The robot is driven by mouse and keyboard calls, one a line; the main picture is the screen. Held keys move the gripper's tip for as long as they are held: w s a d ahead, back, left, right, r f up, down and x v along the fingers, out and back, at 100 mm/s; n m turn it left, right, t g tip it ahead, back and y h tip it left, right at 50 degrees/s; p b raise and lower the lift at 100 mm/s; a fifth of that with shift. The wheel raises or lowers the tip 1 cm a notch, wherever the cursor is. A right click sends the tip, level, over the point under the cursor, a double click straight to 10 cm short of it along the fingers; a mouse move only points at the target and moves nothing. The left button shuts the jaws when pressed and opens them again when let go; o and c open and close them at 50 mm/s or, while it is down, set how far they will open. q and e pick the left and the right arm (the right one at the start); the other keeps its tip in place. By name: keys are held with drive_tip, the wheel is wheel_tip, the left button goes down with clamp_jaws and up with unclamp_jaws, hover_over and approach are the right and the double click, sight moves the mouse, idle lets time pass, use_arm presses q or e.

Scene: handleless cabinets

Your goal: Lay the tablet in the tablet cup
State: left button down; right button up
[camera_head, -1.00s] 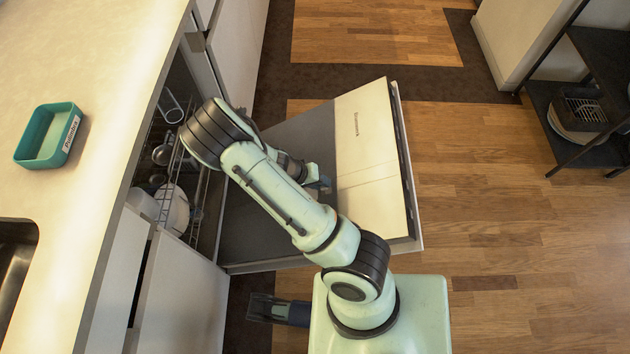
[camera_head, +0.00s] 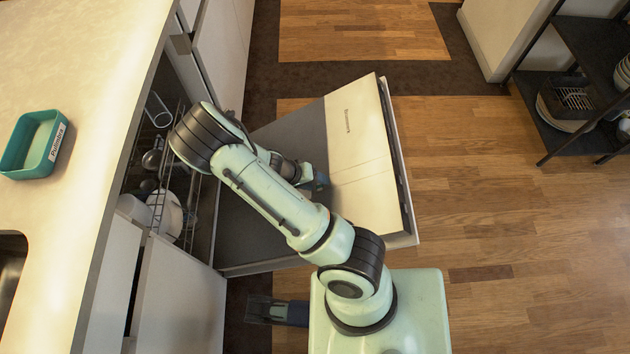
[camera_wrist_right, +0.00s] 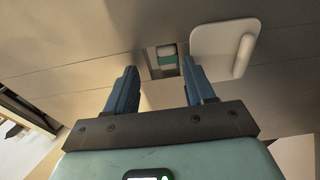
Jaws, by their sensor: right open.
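My right gripper (camera_head: 322,181) is over the inner face of the open dishwasher door. In the wrist view, its two blue fingers (camera_wrist_right: 162,90) are apart with nothing between their tips. Just beyond them is the tablet cup (camera_wrist_right: 153,66), a small recess in the door. A small white and teal block, seemingly the tablet (camera_wrist_right: 167,56), shows within the cup's outline, apart from the fingers. How deep it sits cannot be told. The cup's pale lid (camera_wrist_right: 215,48) stands open to the right. In the head view, my arm hides the cup and tablet. My left gripper does not show.
The dishwasher door (camera_head: 365,150) is folded down, with a dish rack (camera_head: 187,215) inside the machine. A teal tray (camera_head: 30,150) is on the counter (camera_head: 85,120) at left. A dark shelf (camera_head: 590,50) stands at right; wood floor between is clear.

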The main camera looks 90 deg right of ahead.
drive_tip(key=p+v, duration=0.1)
drive_tip(key=v, duration=0.2)
drive_tip(key=shift+w+r, duration=0.1)
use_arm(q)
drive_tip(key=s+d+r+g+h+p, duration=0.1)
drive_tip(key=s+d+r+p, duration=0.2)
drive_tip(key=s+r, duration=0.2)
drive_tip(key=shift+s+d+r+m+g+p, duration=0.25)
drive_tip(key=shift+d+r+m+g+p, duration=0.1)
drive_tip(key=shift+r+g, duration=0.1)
use_arm(e)
drive_tip(key=v, duration=0.9)
drive_tip(key=shift+w+r, duration=0.15)
drive_tip(key=shift+r, duration=0.2)
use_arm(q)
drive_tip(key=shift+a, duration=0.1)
